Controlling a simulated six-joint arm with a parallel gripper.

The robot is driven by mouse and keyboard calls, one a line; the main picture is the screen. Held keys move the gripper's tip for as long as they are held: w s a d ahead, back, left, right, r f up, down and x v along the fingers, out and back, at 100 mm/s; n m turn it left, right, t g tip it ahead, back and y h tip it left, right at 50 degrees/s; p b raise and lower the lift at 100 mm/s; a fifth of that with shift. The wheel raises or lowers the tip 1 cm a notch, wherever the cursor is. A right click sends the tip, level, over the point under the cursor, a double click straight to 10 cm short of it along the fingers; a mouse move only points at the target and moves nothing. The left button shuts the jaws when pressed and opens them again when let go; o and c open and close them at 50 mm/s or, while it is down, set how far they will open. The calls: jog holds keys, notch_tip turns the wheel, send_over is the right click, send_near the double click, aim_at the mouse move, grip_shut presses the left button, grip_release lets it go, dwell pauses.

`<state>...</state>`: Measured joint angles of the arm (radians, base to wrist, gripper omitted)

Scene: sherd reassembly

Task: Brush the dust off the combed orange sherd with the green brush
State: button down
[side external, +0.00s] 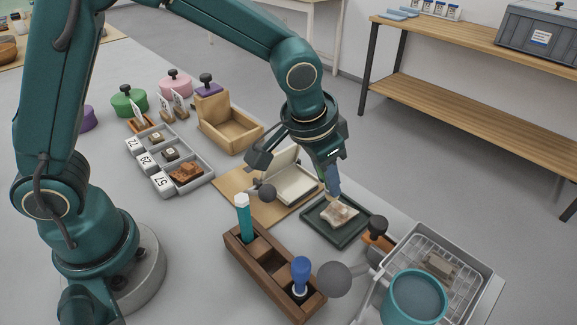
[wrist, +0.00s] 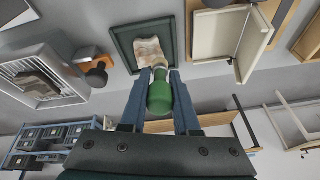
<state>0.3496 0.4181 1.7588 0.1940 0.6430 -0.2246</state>
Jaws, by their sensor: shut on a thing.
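My gripper (side external: 331,176) is shut on the green brush (wrist: 159,98), whose green handle lies between the two fingers in the wrist view. The brush points down, with its bristle end at the sherd; I cannot tell whether the bristles touch it. The sherd (side external: 343,216) is pale with orange-brown patches and lies in a dark green tray (side external: 319,231). In the wrist view the sherd (wrist: 149,51) shows just beyond the brush tip. Its combing is too small to make out. In the side view my fingers hide most of the brush.
A wooden tool rack (side external: 240,254) with a teal-handled tool (side external: 243,217) and a blue-handled tool (side external: 300,273) stands in front. An opened cream case (side external: 297,188) is left of the tray. A grey basin (side external: 486,290) and a teal bowl (side external: 412,298) stand at right.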

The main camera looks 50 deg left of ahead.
jog(key=shift+f, duration=0.75)
jog(key=shift+d+r, duration=0.15)
jog(key=shift+d, duration=1.65)
jog(key=shift+a, duration=1.8)
jog(key=shift+d, duration=1.8)
jog(key=shift+a, duration=1.75)
jog(key=shift+d, duration=1.75)
jog(key=shift+a+f, duration=0.2)
jog(key=shift+a, duration=1.6)
jog(key=shift+d+r, duration=0.1)
jog(key=shift+d, duration=1.7)
